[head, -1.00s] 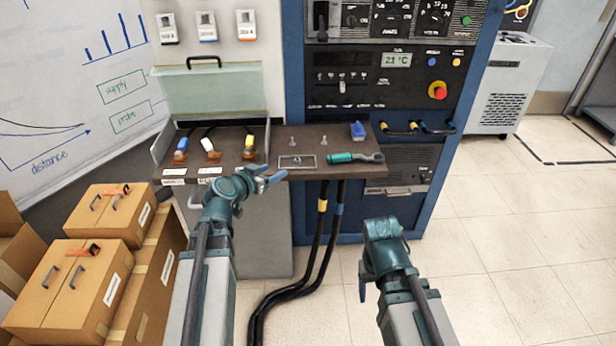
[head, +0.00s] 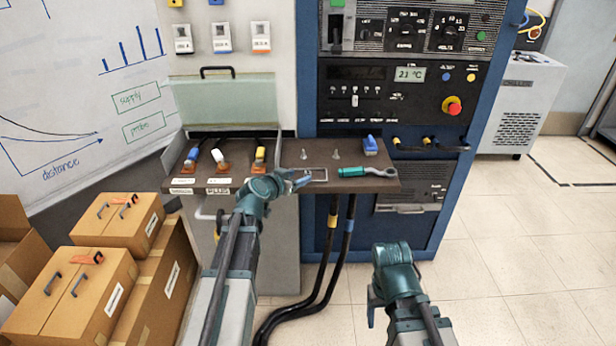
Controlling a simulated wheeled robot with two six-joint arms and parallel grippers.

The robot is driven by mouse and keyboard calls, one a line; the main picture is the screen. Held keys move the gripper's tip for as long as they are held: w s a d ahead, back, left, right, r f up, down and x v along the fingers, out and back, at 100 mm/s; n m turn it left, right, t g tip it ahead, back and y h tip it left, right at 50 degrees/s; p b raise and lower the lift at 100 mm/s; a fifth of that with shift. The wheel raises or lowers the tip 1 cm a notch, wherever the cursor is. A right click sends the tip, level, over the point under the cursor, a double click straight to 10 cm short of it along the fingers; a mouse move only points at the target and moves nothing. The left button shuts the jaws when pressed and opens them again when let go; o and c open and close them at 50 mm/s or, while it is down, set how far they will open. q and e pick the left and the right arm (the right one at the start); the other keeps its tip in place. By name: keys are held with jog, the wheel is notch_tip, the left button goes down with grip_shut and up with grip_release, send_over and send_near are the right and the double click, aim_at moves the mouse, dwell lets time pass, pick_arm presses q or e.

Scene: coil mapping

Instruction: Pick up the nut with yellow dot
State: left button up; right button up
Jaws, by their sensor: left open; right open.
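I cannot make out a nut with a yellow dot; it may be too small to see or hidden. A small pale rectangular tray (head: 317,175) lies on the dark shelf (head: 385,183), and its left part is behind my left gripper. My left gripper (head: 298,181) is open, with its blue fingers at the left side of the tray; I cannot tell whether they touch it. My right gripper (head: 373,304) is open, low in front of the cabinet and away from the shelf.
Yellow, white and blue connectors stand on the left, near a yellow one (head: 260,155). Cardboard boxes (head: 105,265) fill the lower left.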

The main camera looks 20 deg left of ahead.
aim_at(307, 174)
pick_arm(q)
jog(key=b+x, duration=0.1)
jog(key=x, duration=0.4)
jog(key=shift+f+b, duration=0.1)
jog(key=shift+b, duration=0.3)
jog(key=shift+s, duration=0.1)
grip_shut()
